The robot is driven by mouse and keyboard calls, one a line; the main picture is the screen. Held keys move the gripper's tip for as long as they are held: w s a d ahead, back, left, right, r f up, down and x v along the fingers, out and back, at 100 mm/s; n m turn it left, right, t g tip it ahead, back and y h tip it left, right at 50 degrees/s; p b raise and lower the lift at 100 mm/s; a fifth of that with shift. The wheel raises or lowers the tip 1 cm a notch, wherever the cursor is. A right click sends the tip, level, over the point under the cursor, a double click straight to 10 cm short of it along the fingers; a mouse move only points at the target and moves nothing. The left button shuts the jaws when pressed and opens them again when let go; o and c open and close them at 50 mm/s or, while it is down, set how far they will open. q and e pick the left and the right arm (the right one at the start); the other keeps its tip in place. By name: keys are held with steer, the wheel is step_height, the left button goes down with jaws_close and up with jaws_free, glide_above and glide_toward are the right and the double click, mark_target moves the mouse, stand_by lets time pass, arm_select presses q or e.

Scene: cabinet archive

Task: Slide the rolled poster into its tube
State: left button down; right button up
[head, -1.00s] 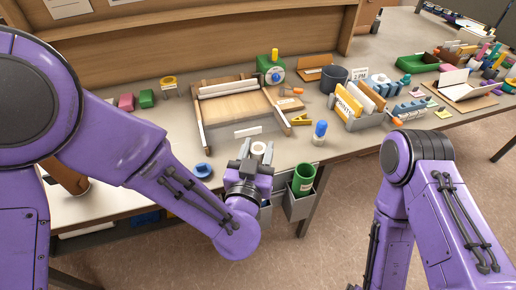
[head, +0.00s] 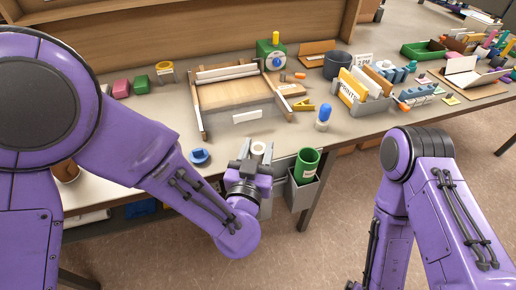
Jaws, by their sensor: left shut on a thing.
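My left gripper (head: 250,160) is shut on a pale roll, the rolled poster (head: 258,148), which shows nearly end-on between the fingers. It is near the table's front edge. A green open-topped tube (head: 307,160) stands upright in a grey holder (head: 302,192) at the table's front edge, a little right of the gripper. The poster and the tube are apart. Most of the poster's length is hidden by the gripper. My right arm shows at the right, but its gripper is out of view.
A blue round cap (head: 200,156) lies left of the gripper. A wooden tray (head: 235,92) with pale rods lies behind it. Open floor lies in front of the table.

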arm_select(q)
steer(key=shift+f+b, duration=2.25)
steer(key=shift+f, duration=0.65)
steer(key=shift+c, duration=2.4)
jaws_free()
steer(key=shift+r, duration=0.2)
steer(key=shift+s, duration=0.15)
